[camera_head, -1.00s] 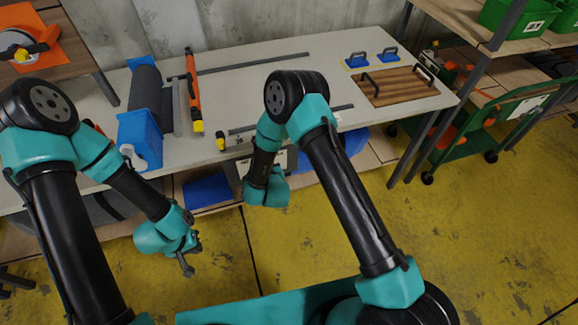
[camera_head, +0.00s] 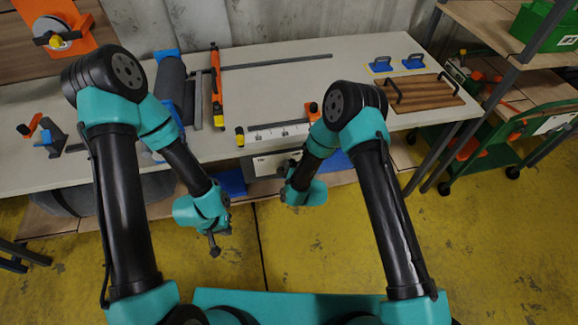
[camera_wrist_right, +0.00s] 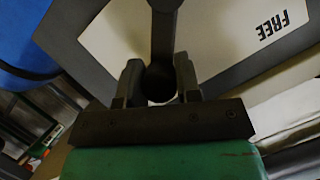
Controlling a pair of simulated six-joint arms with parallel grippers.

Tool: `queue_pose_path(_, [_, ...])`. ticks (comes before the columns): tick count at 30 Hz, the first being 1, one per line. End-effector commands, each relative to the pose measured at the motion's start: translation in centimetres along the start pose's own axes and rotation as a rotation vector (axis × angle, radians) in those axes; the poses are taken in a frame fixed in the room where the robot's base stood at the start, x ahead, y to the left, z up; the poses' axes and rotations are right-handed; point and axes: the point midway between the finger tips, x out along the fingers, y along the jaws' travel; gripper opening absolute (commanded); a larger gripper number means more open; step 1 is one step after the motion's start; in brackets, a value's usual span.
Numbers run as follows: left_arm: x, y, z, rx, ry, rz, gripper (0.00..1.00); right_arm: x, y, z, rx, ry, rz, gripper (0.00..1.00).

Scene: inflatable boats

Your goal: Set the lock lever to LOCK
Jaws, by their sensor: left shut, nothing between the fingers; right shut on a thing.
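A dark lever (camera_wrist_right: 165,35) runs down between the fingers of my right gripper (camera_wrist_right: 158,85) in the right wrist view. The gripper is shut on it. Behind it is a pale plate (camera_wrist_right: 125,35) with the word FREE (camera_wrist_right: 283,25), seen upside down. No LOCK mark is readable. In the head view a pale label (camera_head: 270,163) shows on a grey panel under the table's front edge. My right gripper (camera_head: 284,170) is beside it, small and partly hidden by its wrist. My left gripper (camera_head: 213,245) is shut and empty, above the floor, left of the panel.
The table (camera_head: 265,85) above holds an orange-and-black tool (camera_head: 216,88), a dark roll (camera_head: 172,85), a wooden board with handles (camera_head: 425,93) and two blue handled pads (camera_head: 383,65). A lower shelf holds blue items (camera_head: 231,182). Yellow floor (camera_head: 330,245) is open in front.

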Motion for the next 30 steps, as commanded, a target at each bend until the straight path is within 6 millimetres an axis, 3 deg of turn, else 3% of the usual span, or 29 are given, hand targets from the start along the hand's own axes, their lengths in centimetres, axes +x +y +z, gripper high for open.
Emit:
queue_pose_path(10, [0.00, 0.01, 0.00, 0.000, 0.000, 0.000, 0.00, 0.05, 0.34, 0.06, 0.007, 0.000, 0.005, 0.00])
queue_pose_path(11, [0.00, 0.01, 0.00, 0.000, 0.000, 0.000, 0.00, 0.05, 0.34, 0.07, 0.007, 0.000, 0.005, 0.32])
queue_pose_path(18, [0.00, 0.01, 0.00, 0.000, 0.000, 0.000, 0.00, 0.03, 0.22, 0.06, 0.005, 0.000, 0.003, 0.55])
queue_pose_path(30, [0.00, 0.01, 0.00, 0.000, 0.000, 0.000, 0.00, -0.52, 0.13, 0.02, 0.004, 0.000, 0.001, 0.57])
